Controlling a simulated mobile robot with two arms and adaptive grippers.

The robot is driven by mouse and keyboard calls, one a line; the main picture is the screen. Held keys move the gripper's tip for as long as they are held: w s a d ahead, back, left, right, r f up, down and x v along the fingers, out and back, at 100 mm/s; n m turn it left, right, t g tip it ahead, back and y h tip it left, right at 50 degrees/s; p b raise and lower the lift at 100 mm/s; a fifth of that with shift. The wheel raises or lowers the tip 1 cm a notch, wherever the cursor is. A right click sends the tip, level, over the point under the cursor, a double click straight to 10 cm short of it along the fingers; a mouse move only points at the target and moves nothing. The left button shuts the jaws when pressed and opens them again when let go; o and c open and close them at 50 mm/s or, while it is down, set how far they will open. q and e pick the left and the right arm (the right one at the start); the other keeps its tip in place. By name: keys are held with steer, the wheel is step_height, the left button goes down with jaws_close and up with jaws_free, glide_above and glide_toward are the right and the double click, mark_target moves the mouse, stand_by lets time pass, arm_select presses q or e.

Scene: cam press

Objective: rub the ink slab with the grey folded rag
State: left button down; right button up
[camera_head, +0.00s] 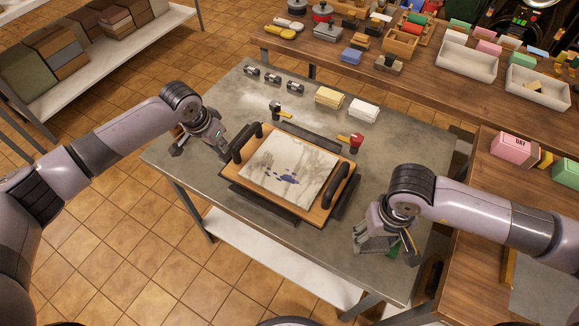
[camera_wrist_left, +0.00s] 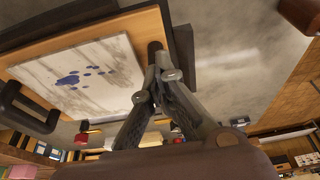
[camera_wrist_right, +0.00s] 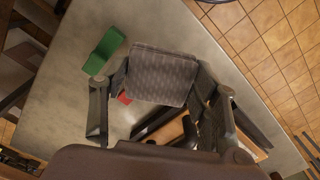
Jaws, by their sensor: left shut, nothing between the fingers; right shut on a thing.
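The ink slab (camera_head: 289,172) is a pale, streaked plate with dark blue ink spots. It lies on a wooden board with black handles at both ends; the slab also shows in the left wrist view (camera_wrist_left: 75,78). The grey folded rag (camera_wrist_right: 162,76) is clasped in my right gripper (camera_wrist_right: 155,85), which is shut on it. In the head view my right gripper (camera_head: 374,240) is right of the board, clear of the slab. My left gripper (camera_head: 222,146) is shut and empty beside the board's left handle; its closed tips show in the left wrist view (camera_wrist_left: 158,62).
A green block (camera_wrist_right: 104,50) lies on the grey table near the rag. Behind the board are a red-headed tool (camera_head: 355,140), a black-headed tool (camera_head: 277,108), yellow pads (camera_head: 329,97) and white pads (camera_head: 363,109). Wooden benches with trays stand behind and to the right.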

mark_target(228, 168)
arm_select(q)
steer(key=shift+f+b, duration=0.45)
steer(key=shift+f, duration=1.2)
arm_select(e)
steer(key=shift+f, duration=0.45)
arm_select(q)
steer(key=shift+r, duration=0.1)
